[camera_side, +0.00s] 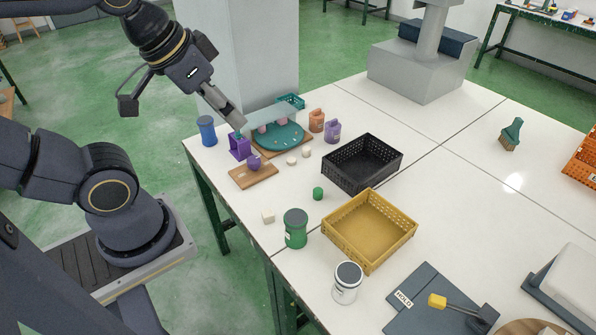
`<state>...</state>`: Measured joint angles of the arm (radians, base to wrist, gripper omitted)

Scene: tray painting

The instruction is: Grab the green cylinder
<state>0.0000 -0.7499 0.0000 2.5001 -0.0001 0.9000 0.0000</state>
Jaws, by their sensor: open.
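A small green cylinder (318,193) stands upright on the white table, left of the yellow crate. A larger green can (295,229) with a dark lid and a pale label stands nearer the front, apart from it. My gripper (238,122) is at the upper left, above the purple holder (240,148), well away from both green things. Its fingertips are small and partly merge with what is behind them; I see nothing held in it.
A black crate (340,172) and a yellow crate (351,245) stand right of the small cylinder. A white can (347,283), a white cube (268,216), a wooden board (246,183), a blue can (207,131) and a teal round tray (296,140) are around.

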